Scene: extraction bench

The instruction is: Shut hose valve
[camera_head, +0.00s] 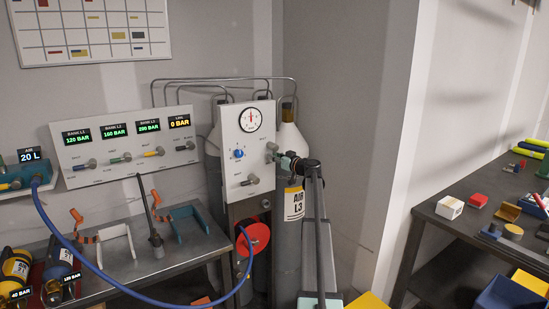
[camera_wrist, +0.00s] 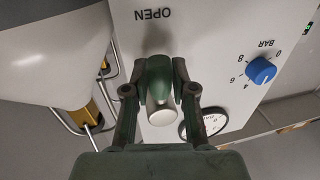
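The upright white panel (camera_head: 236,165) carries a round gauge (camera_head: 250,119), a blue regulator knob (camera_head: 239,153) and a lower silver valve handle (camera_head: 250,181). My gripper (camera_head: 281,158) is at the panel's upper right edge, by another valve handle. In the wrist view, my gripper's fingers (camera_wrist: 160,90) stand on both sides of this silver-ended handle (camera_wrist: 161,108) and appear to press on it. The word OPEN shows upside down beside it. The blue knob (camera_wrist: 261,71) and part of the gauge (camera_wrist: 199,122) are to its right. The blue hose (camera_head: 85,262) runs from the left toward below the panel.
Gas cylinders (camera_head: 289,145) stand behind the panel, with bent metal pipes above. A sloped panel (camera_head: 105,165) with several bank displays and valves stands left over a metal bench (camera_head: 187,247). A dark table (camera_head: 432,207) with small items is at the right, past a wall corner.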

